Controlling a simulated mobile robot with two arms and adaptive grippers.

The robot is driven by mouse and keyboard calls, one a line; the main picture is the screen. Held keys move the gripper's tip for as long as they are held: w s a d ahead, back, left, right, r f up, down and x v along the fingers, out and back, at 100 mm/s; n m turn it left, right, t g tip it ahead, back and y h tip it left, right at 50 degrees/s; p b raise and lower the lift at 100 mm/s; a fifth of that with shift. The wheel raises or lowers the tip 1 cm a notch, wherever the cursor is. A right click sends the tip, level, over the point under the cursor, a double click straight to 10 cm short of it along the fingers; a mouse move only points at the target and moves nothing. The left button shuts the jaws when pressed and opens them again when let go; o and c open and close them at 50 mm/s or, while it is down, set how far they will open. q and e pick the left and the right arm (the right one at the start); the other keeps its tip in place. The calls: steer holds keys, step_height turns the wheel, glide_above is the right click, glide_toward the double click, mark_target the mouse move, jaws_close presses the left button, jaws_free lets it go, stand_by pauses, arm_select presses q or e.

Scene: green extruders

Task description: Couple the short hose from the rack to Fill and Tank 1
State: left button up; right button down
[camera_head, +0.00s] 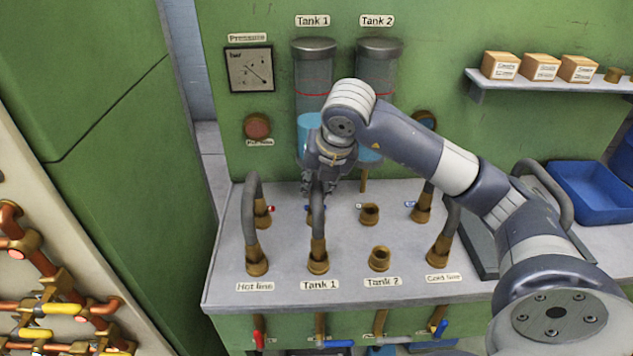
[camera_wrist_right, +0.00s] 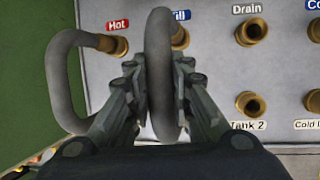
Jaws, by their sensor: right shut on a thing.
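The short grey hose (camera_head: 318,213) arches over the panel in line with Fill and Tank 1. Its near end meets the brass fitting at Tank 1 (camera_head: 318,262). Its far end is by the brass Fill fitting (camera_wrist_right: 180,38) in the wrist view; whether either end is fully seated I cannot tell. My right gripper (camera_head: 320,187) is shut on the hose's arch, from above. In the wrist view the hose (camera_wrist_right: 160,80) runs between the fingers (camera_wrist_right: 160,100). The Tank 1 fitting is hidden there. My left gripper is in neither view.
A hose (camera_head: 250,215) joins Hot and Hot line close on the left. Another (camera_head: 446,217) joins Cold and Cold line, partly behind my right arm. The Drain (camera_head: 369,213) and Tank 2 (camera_head: 379,258) fittings are bare. Another hose (camera_head: 553,185) arches at the right, near a blue bin (camera_head: 592,193).

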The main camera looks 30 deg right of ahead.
steer(key=shift+f+b, duration=0.3)
steer(key=shift+f, duration=0.1)
steer(key=c, duration=1.3)
jaws_free()
steer(key=shift+r, duration=0.1)
steer(key=shift+c, duration=0.2)
steer(key=v, duration=1.2)
